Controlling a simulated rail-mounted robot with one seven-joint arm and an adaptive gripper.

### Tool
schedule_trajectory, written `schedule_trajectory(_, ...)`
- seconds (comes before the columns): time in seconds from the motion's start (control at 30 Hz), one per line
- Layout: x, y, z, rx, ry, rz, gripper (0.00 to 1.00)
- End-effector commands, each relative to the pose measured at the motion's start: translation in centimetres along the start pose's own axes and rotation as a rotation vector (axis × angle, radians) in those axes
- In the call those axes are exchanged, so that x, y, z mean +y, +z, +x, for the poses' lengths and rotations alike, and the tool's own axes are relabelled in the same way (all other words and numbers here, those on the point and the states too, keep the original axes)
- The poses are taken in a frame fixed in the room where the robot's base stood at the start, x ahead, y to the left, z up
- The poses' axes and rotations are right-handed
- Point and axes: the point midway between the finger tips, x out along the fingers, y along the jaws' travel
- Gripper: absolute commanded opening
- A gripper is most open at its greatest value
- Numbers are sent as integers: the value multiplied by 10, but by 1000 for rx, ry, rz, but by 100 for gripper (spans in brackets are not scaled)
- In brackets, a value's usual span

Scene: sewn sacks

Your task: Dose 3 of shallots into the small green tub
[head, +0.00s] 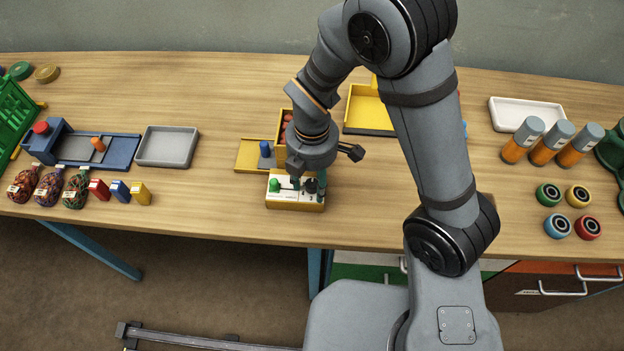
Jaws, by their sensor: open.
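My gripper (309,183) is open and points down over a control box (296,203) with a white top and yellow sides. Its fingertips are at or just above the black knob (311,186) on the box; I cannot tell if they touch. A green button (274,185) stands at the left of the box. Behind it, a yellow bin (284,116) holding reddish round pieces (286,121), perhaps shallots, is partly hidden by my arm. I cannot make out a small green tub.
Left are a grey tray (168,146), a blue slide unit (105,151), netted sacks (48,187), small coloured boxes (120,190) and a green crate (14,112). Right are orange cylinders (552,144), coloured rings (548,194) and a white tray (525,114). The table between is clear.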

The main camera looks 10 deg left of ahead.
Motion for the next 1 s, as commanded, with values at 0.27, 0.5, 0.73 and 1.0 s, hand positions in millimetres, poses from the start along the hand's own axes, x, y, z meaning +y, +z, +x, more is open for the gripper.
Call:
schedule_trajectory(0.27,0,0,0,0,0,0,29)
schedule_trajectory(0.5,0,0,0,0,0,-1,15)
schedule_trajectory(0.73,0,0,0,0,0,-1,1)
schedule_trajectory(1.0,0,-1,0,0,0,15,0)
